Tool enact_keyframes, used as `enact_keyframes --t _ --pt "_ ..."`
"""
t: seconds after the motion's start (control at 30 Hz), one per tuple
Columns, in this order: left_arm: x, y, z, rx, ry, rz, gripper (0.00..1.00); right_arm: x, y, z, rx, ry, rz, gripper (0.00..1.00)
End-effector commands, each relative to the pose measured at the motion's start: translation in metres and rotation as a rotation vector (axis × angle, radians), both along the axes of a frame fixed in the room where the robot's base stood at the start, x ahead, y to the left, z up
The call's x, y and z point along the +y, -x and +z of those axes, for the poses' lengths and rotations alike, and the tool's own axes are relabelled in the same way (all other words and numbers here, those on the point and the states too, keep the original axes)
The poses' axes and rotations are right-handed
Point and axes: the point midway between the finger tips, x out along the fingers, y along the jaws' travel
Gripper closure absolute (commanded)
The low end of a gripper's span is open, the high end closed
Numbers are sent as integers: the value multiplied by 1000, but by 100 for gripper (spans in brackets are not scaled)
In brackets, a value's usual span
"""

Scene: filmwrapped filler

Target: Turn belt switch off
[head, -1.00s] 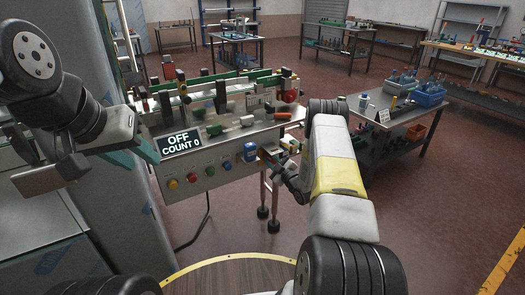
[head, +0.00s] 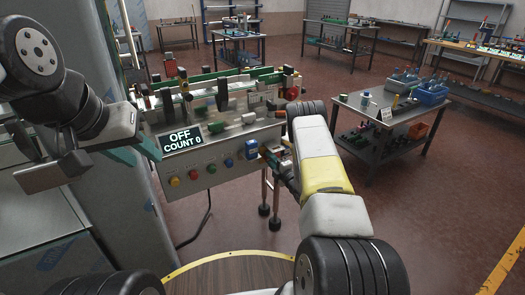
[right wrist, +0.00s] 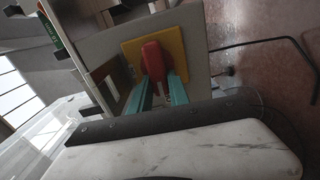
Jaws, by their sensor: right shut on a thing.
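The belt machine's control panel (head: 211,167) stands in the middle of the head view. Its display (head: 181,138) reads "OFF COUNT 0". In the right wrist view a red switch handle (right wrist: 154,61) sits on a yellow plate (right wrist: 129,57) on the panel. The two teal fingers of my right gripper (right wrist: 160,84) are on either side of the handle and shut on it. In the head view my right gripper (head: 272,160) is at the panel's right end, and the handle is hidden there. My left gripper (head: 120,154) is left of the panel, away from the switch; its finger gap is unclear.
Several coloured buttons (head: 211,168) line the panel front, with a blue device (head: 251,150) close to my right gripper. A black cable hangs below the panel. The floor in the right foreground is clear.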

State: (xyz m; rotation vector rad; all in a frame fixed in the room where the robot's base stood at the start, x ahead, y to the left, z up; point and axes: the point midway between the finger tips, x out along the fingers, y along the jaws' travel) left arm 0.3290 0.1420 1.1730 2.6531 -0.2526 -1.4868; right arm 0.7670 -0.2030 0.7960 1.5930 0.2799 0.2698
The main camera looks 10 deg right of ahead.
Motion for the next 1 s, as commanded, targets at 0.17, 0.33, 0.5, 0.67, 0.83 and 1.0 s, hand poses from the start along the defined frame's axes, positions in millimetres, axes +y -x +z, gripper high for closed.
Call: enact_keyframes --t 0.17,0.33,0.5,0.67,0.83,1.0 --pt "0 0 0 0 0 0 64 0 1 -2 -10 40 1 100" --pt "0 0 0 0 0 0 64 0 1 -3 -16 53 0 100" --pt "0 0 0 0 0 0 64 0 1 -3 -16 55 0 100" --pt "0 0 0 0 0 0 64 0 1 -3 -15 54 0 100" --pt "0 0 0 0 0 0 64 0 1 -2 -16 54 0 56" --pt "0 0 0 0 0 0 64 0 1 -2 -17 52 0 56"
